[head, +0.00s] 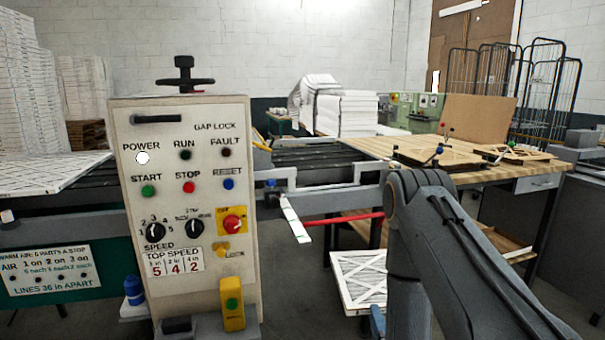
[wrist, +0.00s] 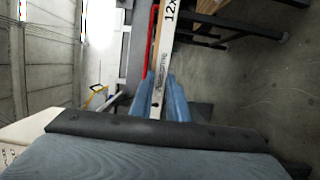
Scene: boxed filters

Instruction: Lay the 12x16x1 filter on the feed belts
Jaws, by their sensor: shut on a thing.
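My gripper (wrist: 162,98) shows in the wrist view with blue fingers shut on the white edge of a filter (wrist: 166,40). That edge carries print starting "12X"; the rest of the size is cut off. In the head view a white-framed filter with a crossed lattice face (head: 361,281) hangs low beside my arm, and a bit of blue finger (head: 377,321) shows at its lower edge. Dark belts (head: 95,176) run behind the control panel at left, and more dark belt (head: 318,155) shows to its right.
The control panel (head: 186,210) stands in front of the belts. A red bar (head: 345,220) and a white strip (head: 295,219) stick out right of it. A white lattice sheet (head: 50,172) lies at the left belts. A wooden table (head: 400,150) stands at right.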

